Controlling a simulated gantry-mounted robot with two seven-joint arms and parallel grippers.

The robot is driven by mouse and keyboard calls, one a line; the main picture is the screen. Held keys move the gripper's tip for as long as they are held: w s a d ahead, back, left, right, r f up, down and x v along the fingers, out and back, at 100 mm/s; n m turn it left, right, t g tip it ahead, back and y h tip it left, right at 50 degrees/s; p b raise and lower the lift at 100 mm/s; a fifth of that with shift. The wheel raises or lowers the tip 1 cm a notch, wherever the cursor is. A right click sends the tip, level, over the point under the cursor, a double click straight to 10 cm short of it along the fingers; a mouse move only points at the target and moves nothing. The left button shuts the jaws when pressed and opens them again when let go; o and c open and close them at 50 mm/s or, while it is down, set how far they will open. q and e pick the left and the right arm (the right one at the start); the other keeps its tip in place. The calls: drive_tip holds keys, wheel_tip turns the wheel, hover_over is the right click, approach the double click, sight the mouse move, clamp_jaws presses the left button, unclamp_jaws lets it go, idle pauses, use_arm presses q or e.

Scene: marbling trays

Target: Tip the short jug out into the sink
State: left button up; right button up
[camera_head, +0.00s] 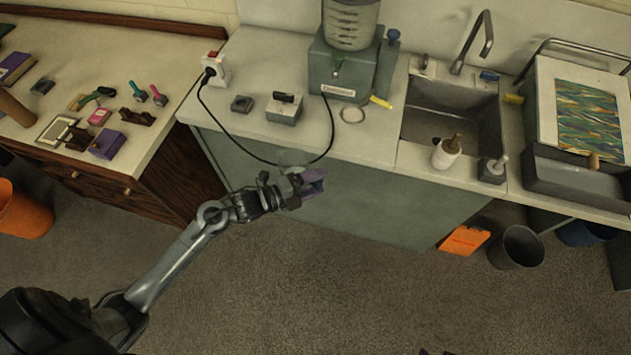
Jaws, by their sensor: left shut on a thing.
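My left gripper (312,184), with purple fingers, is in front of the counter, left of the sink. It is shut on a clear, see-through vessel (292,158), which seems to be the short jug. The vessel is faint against the cabinet, partly hidden by the gripper, and its contents cannot be made out. The grey sink (480,112) is set into the counter to the right, apart from the gripper, with a tap (487,35) behind it. Only small dark purple tips, seemingly of my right gripper (436,352), show at the bottom edge.
A white pot (446,153) with a brown handle stands at the sink's front edge. A grey-green machine (345,70) stands left of the sink, its black cable (240,143) looping over the counter front. A marbling tray (575,180) is at right. The floor in front is open.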

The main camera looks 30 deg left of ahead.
use_arm(q)
drive_tip(key=shift+r, duration=0.15)
wheel_tip(320, 180, up, 6)
drive_tip(key=p, duration=0.5)
drive_tip(key=w+d+r+n+t+y, duration=0.2)
drive_tip(key=w+d+r+n+y, duration=0.2)
drive_tip(key=d+r+y, duration=0.1)
drive_tip(key=shift+a+f+n+y, duration=0.8)
drive_tip(key=shift+a+n+y, duration=0.4)
drive_tip(key=shift+a+y, duration=0.75)
drive_tip(key=s+r+p, duration=0.4)
drive_tip(key=r+p, duration=0.4)
drive_tip(key=p, duration=0.1)
drive_tip(key=s+r+p, duration=0.4)
drive_tip(key=r+p, duration=0.4)
drive_tip(key=p, duration=0.2)
drive_tip(key=shift+s+a+h, duration=0.1)
drive_tip(key=shift+h, duration=0.15)
